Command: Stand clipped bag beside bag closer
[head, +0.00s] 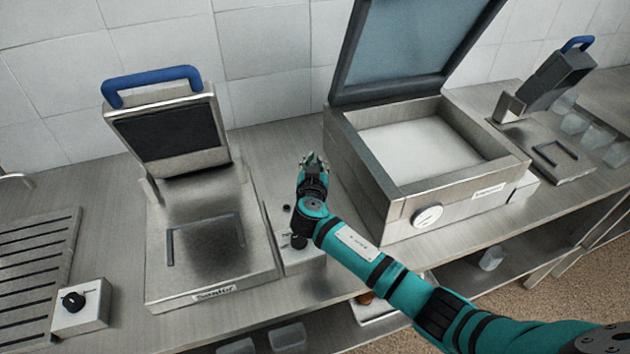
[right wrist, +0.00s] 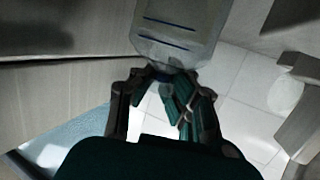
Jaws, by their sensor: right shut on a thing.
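My right gripper (head: 313,165) is over the counter between two steel machines. In the right wrist view, my right gripper (right wrist: 168,80) has its fingers shut on the narrow end of a clear bag (right wrist: 180,25) with dark blue lines. In the head view the bag is mostly hidden by the gripper; only a pale bit shows at the fingertips. No clip can be made out. Which machine is the bag closer I cannot tell; a steel press with a raised blue-handled lid (head: 213,295) stands left of the gripper. My left gripper is not in view.
An open steel chamber (head: 455,205) with a raised glass lid (head: 405,45) stands right of my arm. A second blue-handled device (head: 550,80) and several clear tubs (head: 598,137) are farther right. A slatted rack (head: 35,265) and knob box (head: 82,307) are at left. Tiled wall behind.

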